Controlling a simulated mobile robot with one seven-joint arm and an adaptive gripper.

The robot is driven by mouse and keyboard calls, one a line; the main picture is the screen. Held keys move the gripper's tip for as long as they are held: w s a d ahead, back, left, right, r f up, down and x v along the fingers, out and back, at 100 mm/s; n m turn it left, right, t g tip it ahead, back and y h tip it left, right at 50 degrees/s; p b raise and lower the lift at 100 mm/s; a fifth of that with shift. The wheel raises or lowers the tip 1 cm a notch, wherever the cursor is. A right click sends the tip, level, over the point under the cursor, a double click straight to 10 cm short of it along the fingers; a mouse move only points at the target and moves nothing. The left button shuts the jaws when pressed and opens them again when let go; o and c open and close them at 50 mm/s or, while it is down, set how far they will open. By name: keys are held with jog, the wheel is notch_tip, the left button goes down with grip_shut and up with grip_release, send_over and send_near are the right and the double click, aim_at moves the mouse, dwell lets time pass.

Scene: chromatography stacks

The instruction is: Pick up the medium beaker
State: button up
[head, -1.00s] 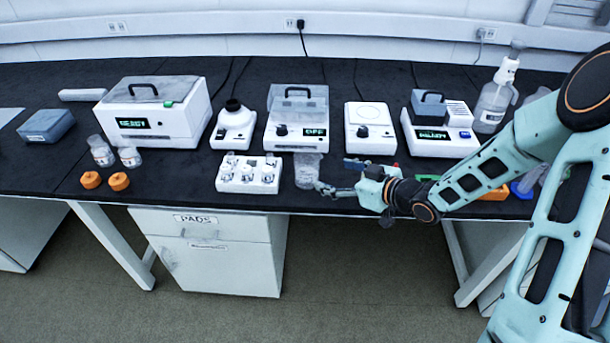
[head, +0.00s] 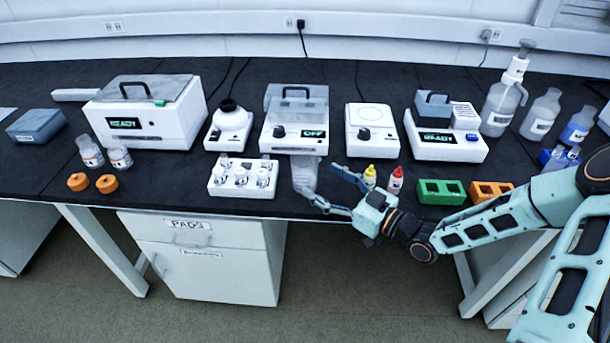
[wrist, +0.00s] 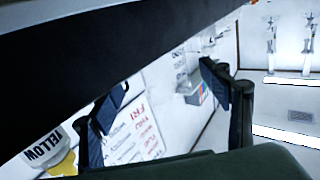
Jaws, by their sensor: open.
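A clear beaker (head: 304,172) stands near the front edge of the bench, just right of the white vial rack; I take it for the medium beaker. My gripper (head: 325,182) is open, at the bench's front edge, right of the beaker. Its near finger overlaps the beaker's lower part in the head view; I cannot tell if they touch. Its far finger is apart, to the right of the beaker. In the wrist view both dark fingers (wrist: 168,95) are spread, and I cannot make out the beaker between them.
A yellow-capped bottle (head: 370,175) and a red-capped bottle (head: 396,180) stand close behind my gripper. The vial rack (head: 217,179) is left of the beaker, and a device reading OFF (head: 277,146) is behind it. Green (head: 440,198) and orange (head: 485,199) racks are at right.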

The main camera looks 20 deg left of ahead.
aim_at(314, 173)
jog(key=shift+s+x, duration=0.1)
jog(key=shift+x, duration=1.4)
jog(key=shift+s+x, duration=0.15)
jog(key=shift+x, duration=1.35)
jog(key=shift+a+f, duration=0.1)
jog(key=shift+f, duration=0.05)
jog(key=c, duration=1.4)
jog(key=shift+r, duration=0.2)
jog(key=shift+r, duration=0.75)
jog(key=shift+s+d+r+p, duration=1.35)
jog(key=shift+s+d+r, duration=1.35)
jog(key=shift+s+r, duration=3.2)
jog(key=w+d+m+t+h, duration=0.65)
jog(key=w+d, duration=0.35)
jog(key=w, duration=0.2)
jog(key=w+d+r+m+t+h+p, duration=0.1)
jog(key=w+d+r+m+t+h, duration=0.1)
jog(key=d, duration=0.6)
jog(key=w+d+r+m+t+h+p, duration=0.1)
jog(key=w+d+r+m+t+h, duration=0.1)
jog(key=w+d+m+h, duration=0.2)
jog(key=w+d+h, duration=0.1)
jog(key=d+h, duration=0.2)
jog(key=d, duration=0.2)
jog(key=shift+w+d, duration=0.2)
